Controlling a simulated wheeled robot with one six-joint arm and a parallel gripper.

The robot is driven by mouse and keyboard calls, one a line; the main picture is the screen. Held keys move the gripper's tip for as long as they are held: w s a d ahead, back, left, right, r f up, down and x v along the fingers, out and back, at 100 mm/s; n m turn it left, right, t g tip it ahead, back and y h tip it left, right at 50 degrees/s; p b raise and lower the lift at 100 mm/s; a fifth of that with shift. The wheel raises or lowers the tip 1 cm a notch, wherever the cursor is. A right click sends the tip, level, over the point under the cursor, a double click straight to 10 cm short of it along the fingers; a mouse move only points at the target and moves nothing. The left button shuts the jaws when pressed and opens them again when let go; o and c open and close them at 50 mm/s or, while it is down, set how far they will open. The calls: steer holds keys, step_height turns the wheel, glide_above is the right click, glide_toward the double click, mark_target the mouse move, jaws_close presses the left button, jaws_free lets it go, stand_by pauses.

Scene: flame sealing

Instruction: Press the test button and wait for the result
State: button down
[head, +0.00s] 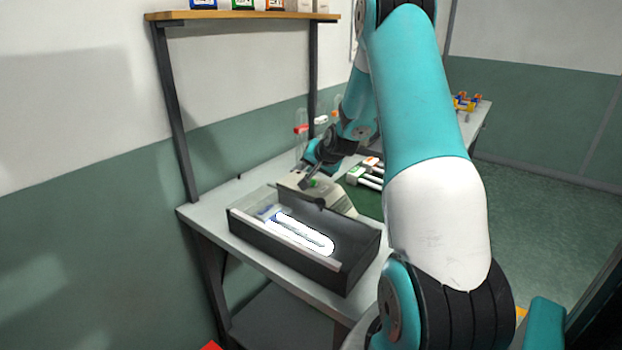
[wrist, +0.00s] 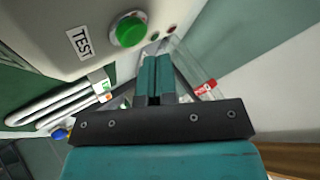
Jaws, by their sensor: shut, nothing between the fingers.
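The green test button (wrist: 130,31) sits on a pale grey machine face in the wrist view, beside a white label (wrist: 79,43) reading TEST. Two small lamps (wrist: 163,33) next to it look dark, one greenish and one reddish. My gripper (wrist: 154,60) has its teal fingers together and empty. Its tips are close to the button, a little to one side of it in the picture; I cannot tell whether they touch. In the head view the pale tester (head: 336,197) stands on the bench, with my gripper (head: 306,183) at its top and a bit of green showing there.
Clear tubes with red labels stand at the back. A shelf (head: 240,15) rises over the bench.

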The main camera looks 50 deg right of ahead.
mark_target(313, 181)
steer(key=shift+r, duration=0.1)
step_height(313, 181, up, 6)
steer(key=p, duration=0.3)
steer(key=shift+p, duration=0.4)
stand_by(0.7)
steer(key=s+a+r+n+g+y, duration=0.1)
steer(key=s+a+r+n+y, duration=0.15)
steer(key=a, duration=0.85)
steer(key=s+a+r+n+g+y, duration=0.1)
steer(key=a+r+n+y, duration=0.2)
steer(key=a, duration=0.8)
steer(key=s+a+r+n+g+y, duration=0.1)
steer(key=s+a+r+n, duration=0.3)
steer(key=a, duration=0.7)
steer(key=s+a+n+g, duration=0.2)
steer(key=s+a+n, duration=0.3)
steer(key=s, duration=0.4)
steer(key=s+a+r+n+g, duration=0.1)
steer(key=s+a+n+g, duration=0.2)
steer(key=s+a+n, duration=0.2)
steer(key=s+a+y, duration=0.1)
steer(key=s+a, duration=0.2)
steer(key=s, duration=0.2)
steer(key=shift+s+a+r+n+g, duration=0.15)
steer(key=shift+s+r+n+g, duration=0.05)
steer(key=shift+s+n+g, duration=0.15)
steer(key=shift+w, duration=0.1)
